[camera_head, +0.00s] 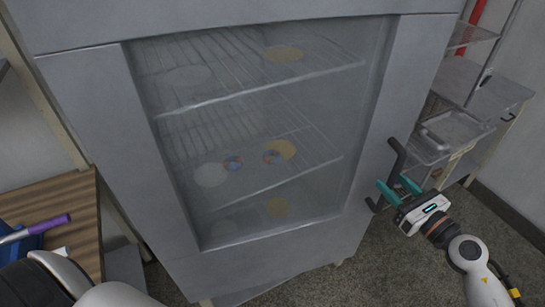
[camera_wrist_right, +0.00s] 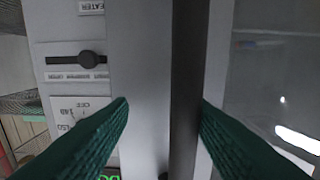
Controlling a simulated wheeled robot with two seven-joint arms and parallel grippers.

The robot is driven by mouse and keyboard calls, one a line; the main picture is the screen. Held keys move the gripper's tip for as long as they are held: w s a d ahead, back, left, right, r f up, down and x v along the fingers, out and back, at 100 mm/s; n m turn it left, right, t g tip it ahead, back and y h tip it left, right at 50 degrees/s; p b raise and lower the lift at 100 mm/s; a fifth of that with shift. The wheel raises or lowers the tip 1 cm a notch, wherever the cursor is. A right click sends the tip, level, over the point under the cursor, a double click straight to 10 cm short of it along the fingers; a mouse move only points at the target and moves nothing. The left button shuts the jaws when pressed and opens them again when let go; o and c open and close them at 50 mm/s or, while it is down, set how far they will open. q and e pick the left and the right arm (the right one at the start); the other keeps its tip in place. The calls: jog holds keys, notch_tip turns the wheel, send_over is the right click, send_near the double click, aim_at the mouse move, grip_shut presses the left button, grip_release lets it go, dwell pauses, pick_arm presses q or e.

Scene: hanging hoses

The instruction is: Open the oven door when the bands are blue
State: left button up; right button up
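The oven (camera_head: 420,75) is a large grey cabinet with a shut glass door (camera_head: 255,195). A black handle (camera_head: 393,160) stands out from the door's right side; it runs upright as a dark bar in the wrist view (camera_wrist_right: 188,80). My right gripper (camera_head: 394,188) is at the handle's lower part. In the wrist view its teal fingers (camera_wrist_right: 164,105) are apart, with the bar between them and nearer the right finger. My left gripper is out of view.
Pale and yellowish discs (camera_head: 283,54) lie on the oven racks. A wooden table (camera_head: 62,197) with a purple-handled item (camera_head: 48,226) stands at left. A metal shelf unit (camera_head: 480,90) with a tray (camera_head: 455,130) stands at right. The floor (camera_head: 350,265) before the oven is clear.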

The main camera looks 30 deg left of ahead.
jog(key=o, duration=0.6)
jog(key=shift+c, duration=0.2)
jog(key=shift+o, duration=0.2)
jog(key=shift+a, duration=0.1)
jog(key=shift+s, duration=0.1)
jog(key=w+d+b+v, duration=0.1)
jog(key=b+v, duration=0.2)
jog(key=v, duration=0.6)
jog(key=shift+w+b, duration=0.25)
jog(key=shift+b, duration=0.1)
jog(key=shift+f, duration=0.1)
